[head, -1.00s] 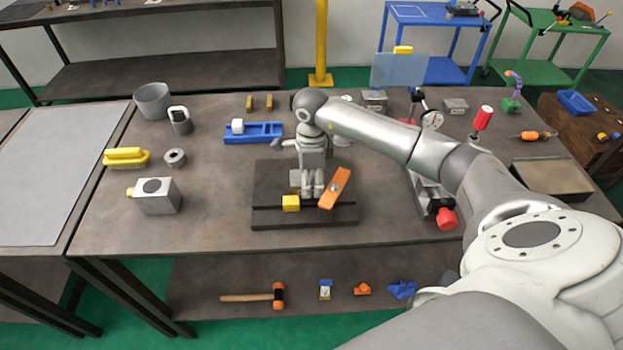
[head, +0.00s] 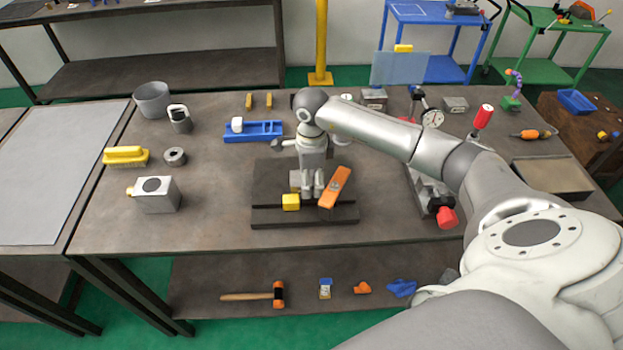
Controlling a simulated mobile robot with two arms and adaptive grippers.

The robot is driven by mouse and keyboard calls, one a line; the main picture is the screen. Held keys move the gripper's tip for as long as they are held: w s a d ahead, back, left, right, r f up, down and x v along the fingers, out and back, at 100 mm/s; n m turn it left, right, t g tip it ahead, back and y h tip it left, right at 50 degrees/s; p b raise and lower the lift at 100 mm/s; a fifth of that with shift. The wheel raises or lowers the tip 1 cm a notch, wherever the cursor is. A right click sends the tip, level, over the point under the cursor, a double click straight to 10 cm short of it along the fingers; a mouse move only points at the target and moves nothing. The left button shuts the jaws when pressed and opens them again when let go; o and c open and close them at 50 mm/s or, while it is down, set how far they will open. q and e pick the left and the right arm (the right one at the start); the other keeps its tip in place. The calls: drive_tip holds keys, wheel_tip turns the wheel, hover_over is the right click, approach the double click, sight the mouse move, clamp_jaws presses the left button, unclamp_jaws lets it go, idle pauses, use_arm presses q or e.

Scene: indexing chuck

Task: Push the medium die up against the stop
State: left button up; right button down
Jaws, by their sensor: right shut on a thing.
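My right gripper (head: 313,193) points down over a dark stepped fixture (head: 272,215) in the middle of the bench. It is shut, with its fingertips low between a yellow block (head: 291,202) and a tilted orange bar (head: 336,187). What lies between the fingers is hidden. A small grey block (head: 295,181) shows just behind and left of the fingers, partly covered. The yellow block stands at the fixture's front step. I cannot tell which piece is the medium die or which is the stop. My left gripper is not in view.
A blue holder (head: 262,131) with a white piece stands behind the fixture. A grey box (head: 158,196), yellow brush (head: 125,156) and grey ring (head: 175,156) are at the left. A red-knobbed device (head: 446,217) stands right.

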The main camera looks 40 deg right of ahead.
drive_tip(key=shift+s+a, duration=0.2)
drive_tip(key=shift+s, duration=0.05)
idle(0.3)
drive_tip(key=c, duration=0.6)
unclamp_jaws()
drive_tip(key=shift+s, duration=0.1)
